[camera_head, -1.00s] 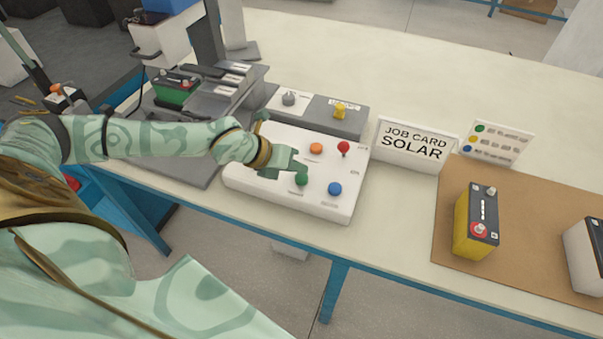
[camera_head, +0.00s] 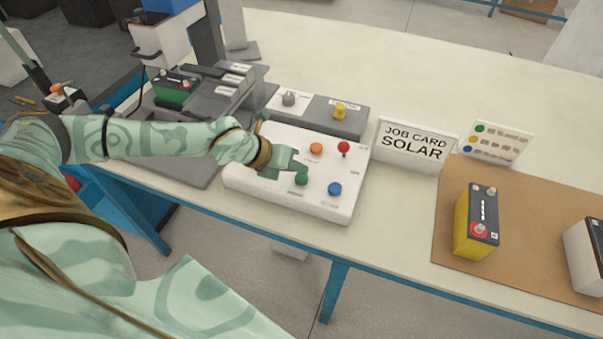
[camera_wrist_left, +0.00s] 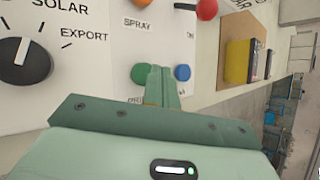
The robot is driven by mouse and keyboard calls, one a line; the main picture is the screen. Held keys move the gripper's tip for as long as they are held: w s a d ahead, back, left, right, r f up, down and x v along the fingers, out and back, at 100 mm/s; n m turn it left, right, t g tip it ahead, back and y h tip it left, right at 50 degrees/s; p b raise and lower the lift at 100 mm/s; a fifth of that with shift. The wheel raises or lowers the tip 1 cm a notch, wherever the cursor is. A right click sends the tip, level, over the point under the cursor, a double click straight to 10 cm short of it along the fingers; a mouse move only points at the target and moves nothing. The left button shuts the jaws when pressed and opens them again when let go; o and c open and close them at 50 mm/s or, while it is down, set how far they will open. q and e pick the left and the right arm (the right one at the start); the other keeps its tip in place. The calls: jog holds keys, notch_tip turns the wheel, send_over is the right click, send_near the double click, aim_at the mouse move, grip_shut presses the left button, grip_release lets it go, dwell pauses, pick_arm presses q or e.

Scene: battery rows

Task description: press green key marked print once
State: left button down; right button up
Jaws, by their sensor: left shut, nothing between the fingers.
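The white key panel (camera_head: 240,183) lies on the bench with an orange, a red, a blue and a green key. The green key (camera_head: 301,181) is at the panel's near side, left of the blue key (camera_head: 335,188). My left gripper (camera_head: 302,170) is shut and empty, its fingertips right at or just above the green key. In the left wrist view the green key (camera_wrist_left: 141,74) shows just left of the shut fingers (camera_wrist_left: 161,85), its right side partly covered. Contact cannot be told. The label near the key is mostly hidden. My right gripper is not in view.
The orange key (camera_head: 316,148) and red knob (camera_head: 343,148) are behind the fingers. A grey box with a dial and yellow knob (camera_head: 340,111) stands behind the panel. A job card sign reading SOLAR (camera_head: 412,144) and a yellow battery (camera_head: 475,222) are to the right.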

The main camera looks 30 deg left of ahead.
aim_at(297, 179)
pick_arm(q)
jog(key=shift+f, duration=0.15)
dwell(0.4)
jog(key=shift+f, duration=0.25)
jog(key=shift+f, duration=0.5)
dwell(0.9)
jog(key=shift+r, duration=0.1)
jog(key=shift+r+p, duration=0.8)
jog(key=shift+r, duration=0.05)
notch_tip(297, 179, up, 5)
jog(key=p, duration=0.4)
jog(key=shift+r+p, duration=0.1)
jog(key=shift+p, duration=0.3)
